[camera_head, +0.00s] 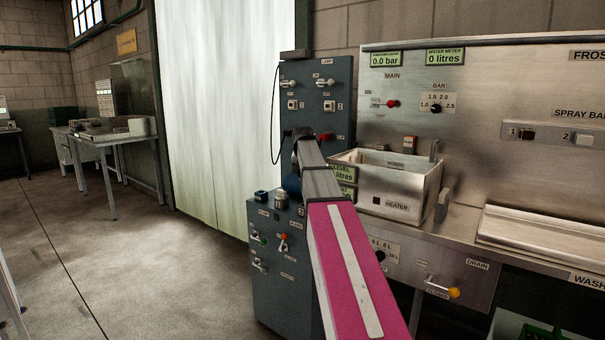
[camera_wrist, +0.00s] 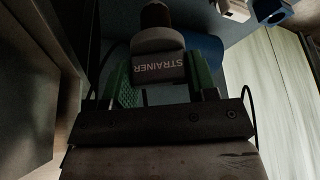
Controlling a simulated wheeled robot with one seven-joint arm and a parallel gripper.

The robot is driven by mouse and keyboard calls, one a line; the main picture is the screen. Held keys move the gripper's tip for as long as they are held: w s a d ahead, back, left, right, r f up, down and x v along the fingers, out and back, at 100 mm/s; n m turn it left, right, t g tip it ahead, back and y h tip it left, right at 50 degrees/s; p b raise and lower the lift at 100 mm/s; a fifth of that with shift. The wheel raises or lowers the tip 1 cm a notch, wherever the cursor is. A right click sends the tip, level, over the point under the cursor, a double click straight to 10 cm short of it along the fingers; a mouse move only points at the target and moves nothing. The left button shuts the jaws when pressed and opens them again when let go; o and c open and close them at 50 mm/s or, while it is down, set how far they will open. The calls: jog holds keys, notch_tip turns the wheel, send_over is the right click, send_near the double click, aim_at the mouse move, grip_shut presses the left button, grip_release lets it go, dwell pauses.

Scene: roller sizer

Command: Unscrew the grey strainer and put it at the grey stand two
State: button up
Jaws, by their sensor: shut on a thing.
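In the wrist view, the grey strainer (camera_wrist: 158,68), lettered STRAINER, sits between the green fingers of my gripper (camera_wrist: 161,78). The fingers are shut on it. A dark round part (camera_wrist: 155,15) is beyond its far end, and a blue rounded body (camera_wrist: 205,50) is beside it. I cannot tell whether its thread is still engaged. In the head view my arm hides the gripper and strainer; the blue body (camera_head: 292,185) shows beside the arm. Two small holders, one pale (camera_wrist: 234,9) and one blue (camera_wrist: 271,11), show in the wrist view. I cannot identify stand two.
A steel sink (camera_head: 375,200) marked HEATER stands close right of my arm, on the wash bench. A black cable (camera_head: 277,100) hangs by the upper panel. Open floor (camera_head: 150,260) lies left.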

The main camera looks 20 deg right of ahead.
jog(key=shift+f, duration=0.15)
jog(key=shift+f, duration=2.75)
jog(key=shift+f, duration=2.8)
jog(key=o, duration=1.2)
jog(key=shift+c, duration=0.2)
jog(key=v, duration=1)
jog(key=shift+r, duration=0.4)
jog(key=shift+s+a+f, duration=0.1)
jog(key=shift+a, duration=0.05)
